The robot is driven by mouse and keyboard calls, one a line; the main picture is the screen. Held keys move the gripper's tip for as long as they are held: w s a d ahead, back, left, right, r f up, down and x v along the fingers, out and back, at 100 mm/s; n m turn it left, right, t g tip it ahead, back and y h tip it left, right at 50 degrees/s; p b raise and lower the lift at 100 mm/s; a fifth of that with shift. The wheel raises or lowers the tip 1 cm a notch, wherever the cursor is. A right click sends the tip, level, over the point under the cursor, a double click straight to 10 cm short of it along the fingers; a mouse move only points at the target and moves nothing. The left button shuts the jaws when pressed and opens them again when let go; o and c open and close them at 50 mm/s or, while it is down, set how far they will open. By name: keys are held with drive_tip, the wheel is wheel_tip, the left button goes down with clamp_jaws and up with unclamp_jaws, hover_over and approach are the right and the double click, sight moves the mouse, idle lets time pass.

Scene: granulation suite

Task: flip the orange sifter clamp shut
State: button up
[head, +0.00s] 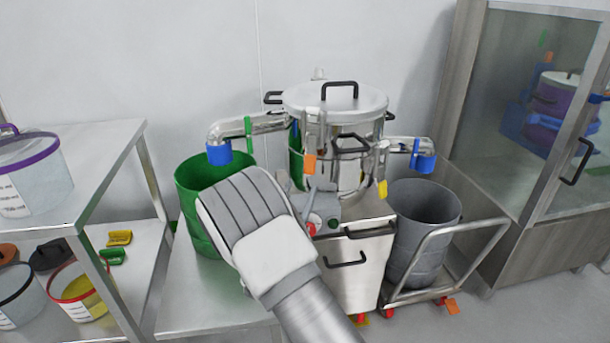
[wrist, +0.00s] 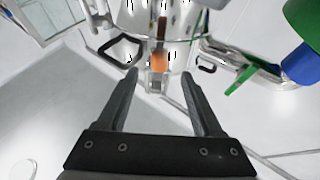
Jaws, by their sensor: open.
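The sifter (head: 335,100) is a round steel vessel with a pale lid and black handles. Its orange clamp (head: 309,165) is on the near side, below an upright metal strip. In the wrist view the orange clamp (wrist: 160,63) appears between and just beyond the fingertips, with a grey bracket below it. I cannot tell how far the clamp is swung. My gripper (wrist: 160,74) is open and empty, its two dark fingers either side of the clamp in the picture; contact is not visible.
A green clamp (head: 248,127) and a yellow clamp (head: 383,188) are also on the sifter. A green bin (head: 205,190) stands left, a grey bin (head: 425,225) right on a trolley. A shelf (head: 95,150) is far left, a glass cabinet (head: 535,110) right.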

drive_tip(key=p+v, duration=0.1)
drive_tip(key=v, duration=1)
drive_tip(key=shift+s+f+p, duration=0.25)
drive_tip(key=shift+s+p, duration=0.05)
